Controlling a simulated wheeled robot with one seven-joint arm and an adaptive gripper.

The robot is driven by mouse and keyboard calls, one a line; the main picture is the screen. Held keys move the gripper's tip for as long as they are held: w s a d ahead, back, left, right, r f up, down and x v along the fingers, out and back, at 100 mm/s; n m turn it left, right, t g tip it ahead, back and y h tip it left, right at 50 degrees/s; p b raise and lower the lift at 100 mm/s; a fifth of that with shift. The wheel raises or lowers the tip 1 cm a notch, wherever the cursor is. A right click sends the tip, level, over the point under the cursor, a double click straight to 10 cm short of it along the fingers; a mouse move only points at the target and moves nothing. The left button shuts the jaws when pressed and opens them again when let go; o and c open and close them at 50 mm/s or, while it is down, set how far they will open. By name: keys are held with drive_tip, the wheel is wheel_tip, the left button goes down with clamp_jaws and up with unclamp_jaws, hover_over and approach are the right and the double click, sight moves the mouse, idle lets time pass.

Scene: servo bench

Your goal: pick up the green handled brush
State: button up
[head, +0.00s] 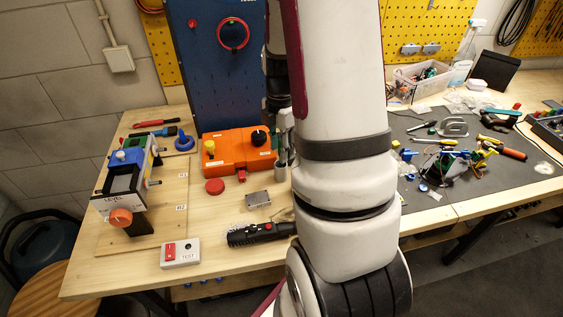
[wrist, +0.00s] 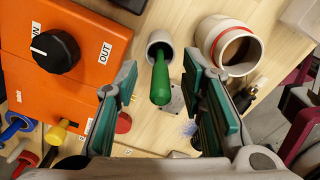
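In the wrist view the green handled brush (wrist: 162,82) stands handle-up in a small pale cup (wrist: 151,42); its lower end is hidden inside the cup. My gripper (wrist: 160,72) is open, with one green-padded finger on each side of the handle. A gap shows between the handle and each pad. In the head view my arm covers most of this spot, and I cannot make out the brush there; only part of the gripper (head: 283,140) shows beside the arm.
A wider pale cup (wrist: 215,32) with a red band stands close right of the brush. An orange box (head: 228,154) with a black knob is to the left. A grey metal block (head: 258,200), a black-handled tool (head: 258,234) and a switch box (head: 180,253) lie nearer the bench's front.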

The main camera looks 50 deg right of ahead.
wheel_tip(320, 180, down, 2)
drive_tip(key=shift+f, duration=0.1)
clamp_jaws()
wheel_tip(320, 180, up, 10)
drive_tip(key=shift+r, duration=0.1)
idle(0.7)
